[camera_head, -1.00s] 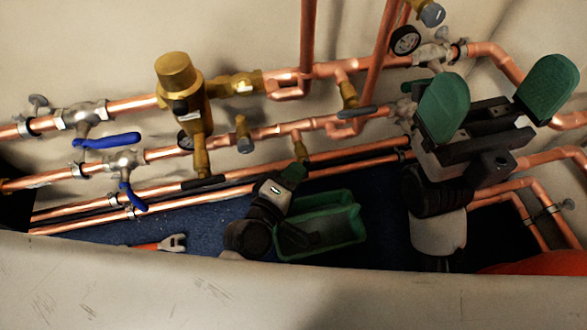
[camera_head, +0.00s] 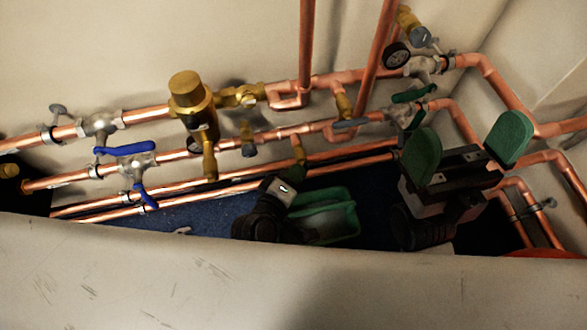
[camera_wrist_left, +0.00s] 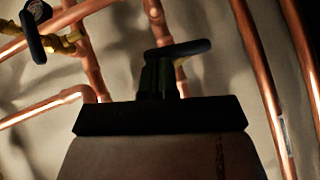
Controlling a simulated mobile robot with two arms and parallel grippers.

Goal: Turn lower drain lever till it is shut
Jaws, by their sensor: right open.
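A lower brass drain valve (camera_head: 299,152) hangs from a copper pipe in mid-view. I cannot make out its lever, which my left gripper may hide. Above it and to the right, an upper brass drain valve (camera_head: 343,106) has a dark lever (camera_head: 350,124) lying across the pipe. My left gripper (camera_head: 290,197) is just below the lower valve, its green fingers together. In the left wrist view, its fingers (camera_wrist_left: 161,76) point at a dark lever (camera_wrist_left: 180,49) just beyond them; contact is unclear. My right gripper (camera_head: 465,146) is open and empty at the right, by the pipes.
Blue levers (camera_head: 124,149) sit on valves at the left. A large brass fitting (camera_head: 192,95) stands left of centre. A gauge (camera_head: 396,56) is at the upper right. A pale front wall (camera_head: 200,280) crosses the bottom.

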